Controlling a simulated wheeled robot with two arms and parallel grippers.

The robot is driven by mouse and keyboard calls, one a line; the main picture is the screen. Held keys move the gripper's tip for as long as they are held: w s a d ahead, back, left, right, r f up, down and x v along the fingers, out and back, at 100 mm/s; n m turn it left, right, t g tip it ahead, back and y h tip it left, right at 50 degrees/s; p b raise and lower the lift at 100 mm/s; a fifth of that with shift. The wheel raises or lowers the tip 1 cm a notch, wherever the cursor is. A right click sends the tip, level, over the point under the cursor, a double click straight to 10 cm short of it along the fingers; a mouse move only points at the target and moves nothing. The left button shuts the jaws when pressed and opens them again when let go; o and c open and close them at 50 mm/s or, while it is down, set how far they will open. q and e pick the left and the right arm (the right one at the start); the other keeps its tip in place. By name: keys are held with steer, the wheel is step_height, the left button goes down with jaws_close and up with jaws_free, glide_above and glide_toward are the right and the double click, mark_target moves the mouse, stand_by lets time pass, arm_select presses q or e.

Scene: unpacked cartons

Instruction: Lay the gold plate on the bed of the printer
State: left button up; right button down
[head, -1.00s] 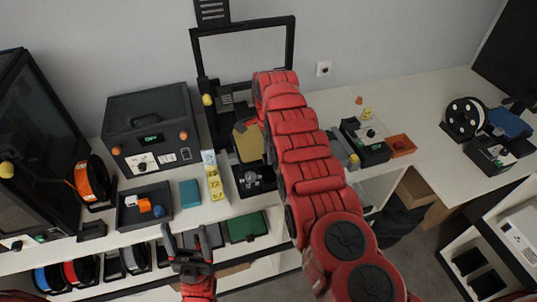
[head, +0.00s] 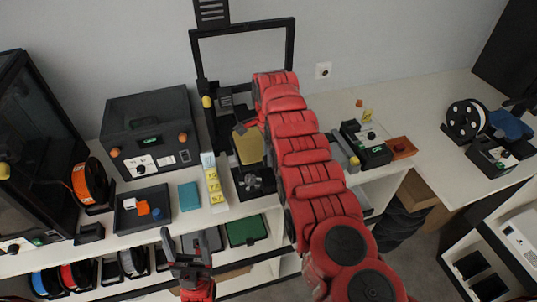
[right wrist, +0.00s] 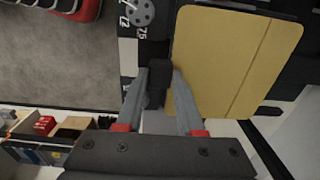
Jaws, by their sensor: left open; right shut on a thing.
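The gold plate (head: 249,147) is over the bed area of the black open-frame printer (head: 291,62), left of my right arm. It also fills the upper right of the right wrist view (right wrist: 235,62). My right gripper (right wrist: 160,78) is shut on a dark block at the plate's left edge, seemingly its grip. In the head view my right fingers are hidden by my arm. The bed is mostly covered, and I cannot tell whether the plate touches it. My left gripper (head: 188,246) is open and empty, low in front of the shelf edge.
A dark enclosed box (head: 148,130), a tray with small parts (head: 143,222) and a yellow-labelled strip (head: 213,182) stand left of the printer. A small black device (head: 366,143) and orange tray (head: 401,148) are at its right.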

steer(key=shift+f, duration=0.15)
steer(key=shift+f+b, duration=0.85)
steer(key=shift+f, duration=0.15)
steer(key=shift+c, duration=2.2)
jaws_free()
steer(key=shift+r, duration=1.55)
steer(key=shift+r, duration=0.1)
